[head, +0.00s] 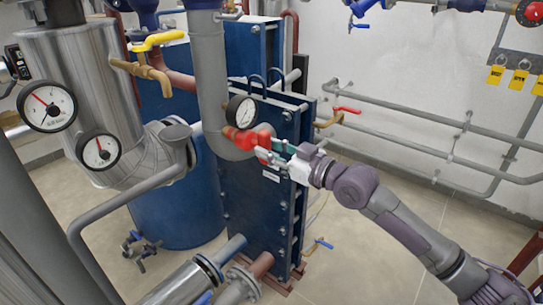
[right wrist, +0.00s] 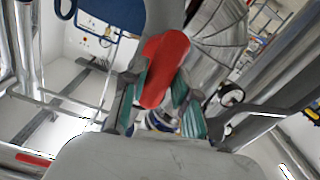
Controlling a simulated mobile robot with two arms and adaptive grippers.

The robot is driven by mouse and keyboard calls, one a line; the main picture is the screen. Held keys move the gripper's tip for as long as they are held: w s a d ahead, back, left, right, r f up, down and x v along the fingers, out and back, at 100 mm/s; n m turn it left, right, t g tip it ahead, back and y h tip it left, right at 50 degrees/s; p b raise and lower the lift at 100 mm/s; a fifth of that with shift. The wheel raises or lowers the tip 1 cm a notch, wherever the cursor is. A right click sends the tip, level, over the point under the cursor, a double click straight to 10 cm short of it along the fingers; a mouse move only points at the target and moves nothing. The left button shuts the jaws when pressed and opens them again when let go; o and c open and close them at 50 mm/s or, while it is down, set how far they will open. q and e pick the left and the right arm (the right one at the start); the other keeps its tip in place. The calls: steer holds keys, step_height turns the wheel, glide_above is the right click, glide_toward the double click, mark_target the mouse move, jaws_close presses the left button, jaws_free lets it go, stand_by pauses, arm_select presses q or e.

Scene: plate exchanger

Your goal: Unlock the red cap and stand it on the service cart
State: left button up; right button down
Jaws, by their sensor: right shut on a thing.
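The red cap (head: 243,137) is at the front of the blue plate exchanger (head: 257,190) in the head view, beside the grey vertical pipe. My right gripper (head: 266,152) is shut on its near end. In the right wrist view the red cap (right wrist: 164,68) shows as a long red piece between the green-padded fingers of the right gripper (right wrist: 160,98). Whether the cap still touches its fitting cannot be told. My left gripper is not in view. I cannot make out the service cart.
A grey vertical pipe (head: 210,80) stands close to the cap. A round gauge (head: 242,110) sits just above it. A red-handled valve (head: 338,115) and wall pipes (head: 430,150) lie to the right. Open floor (head: 365,265) shows at the lower right.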

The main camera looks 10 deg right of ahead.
steer(key=shift+s+d, duration=0.1)
stand_by(0.3)
steer(key=shift+s+d, duration=0.2)
steer(key=shift+v, duration=1.45)
